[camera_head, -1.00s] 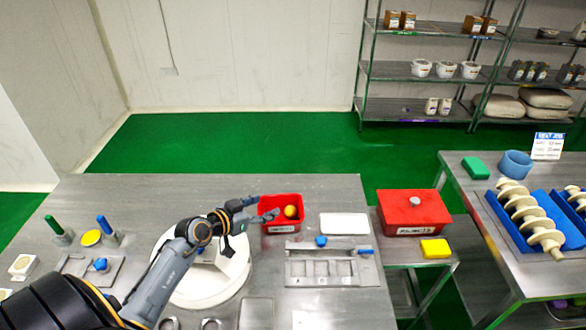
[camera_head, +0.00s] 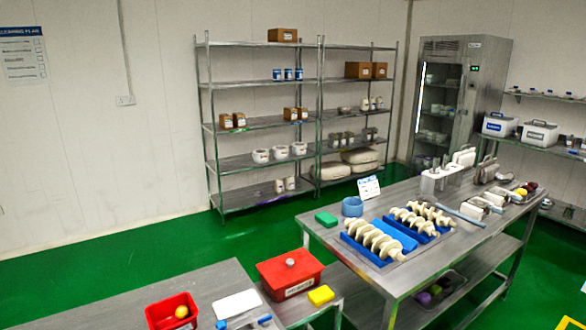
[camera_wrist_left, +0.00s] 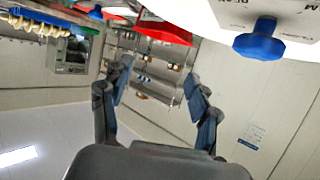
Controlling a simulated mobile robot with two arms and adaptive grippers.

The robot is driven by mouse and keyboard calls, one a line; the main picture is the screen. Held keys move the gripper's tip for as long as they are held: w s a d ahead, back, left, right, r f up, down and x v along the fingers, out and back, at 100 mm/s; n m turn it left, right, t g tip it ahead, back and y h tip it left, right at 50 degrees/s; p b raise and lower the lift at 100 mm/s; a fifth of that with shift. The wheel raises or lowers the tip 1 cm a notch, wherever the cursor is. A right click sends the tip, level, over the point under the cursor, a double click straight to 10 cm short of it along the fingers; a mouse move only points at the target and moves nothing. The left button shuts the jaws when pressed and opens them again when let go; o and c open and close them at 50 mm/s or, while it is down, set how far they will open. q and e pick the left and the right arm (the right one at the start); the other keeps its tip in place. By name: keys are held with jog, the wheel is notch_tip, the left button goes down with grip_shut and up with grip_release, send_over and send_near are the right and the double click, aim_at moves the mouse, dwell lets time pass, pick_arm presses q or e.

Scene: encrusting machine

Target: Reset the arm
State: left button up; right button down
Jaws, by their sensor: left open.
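My left gripper (camera_wrist_left: 160,105) shows in the left wrist view with its two fingers spread wide apart. Nothing is between the fingers; only the far shelves and wall show behind them. The picture there looks tilted over, with a blue knob (camera_wrist_left: 258,42) on a white machine part (camera_wrist_left: 275,14) at the upper right and a red container (camera_wrist_left: 165,30) at the top. Neither of my arms shows in the head view. My right gripper is in neither view.
In the head view, the near table (camera_head: 130,295) holds a red bin (camera_head: 172,311) with an orange ball. A lidded red box (camera_head: 290,273) and yellow block (camera_head: 321,295) stand beside it. The right table (camera_head: 450,232) carries white screws in blue trays. Green floor lies between the tables and shelves.

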pick_arm(q)
jog(key=s+d+r+n+t+y, duration=0.1)
jog(key=s+r+n+t+y, duration=0.15)
jog(key=r, duration=0.35)
jog(key=s+d+r+n+t+y, duration=0.1)
jog(key=r+t+y, duration=0.3)
jog(key=r, duration=0.2)
jog(key=s+d+f+n+g+y, duration=0.2)
jog(key=s+d+f+n+g, duration=0.1)
jog(key=s+f+g, duration=0.75)
jog(key=s+d+f+m+g+h, duration=0.3)
jog(key=s+d, duration=0.3)
jog(key=d, duration=0.1)
jog(key=s+d+f+m+g+h, duration=0.3)
jog(key=s+d+m, duration=0.1)
jog(key=s+d, duration=0.25)
notch_tip(320, 180, down, 28)
jog(key=s+g, duration=0.1)
jog(key=s, duration=0.1)
jog(key=s+a+f+g+b, duration=0.1)
jog(key=s+a+f, duration=0.1)
jog(key=s+f, duration=1.4)
jog(key=shift+a, duration=0.3)
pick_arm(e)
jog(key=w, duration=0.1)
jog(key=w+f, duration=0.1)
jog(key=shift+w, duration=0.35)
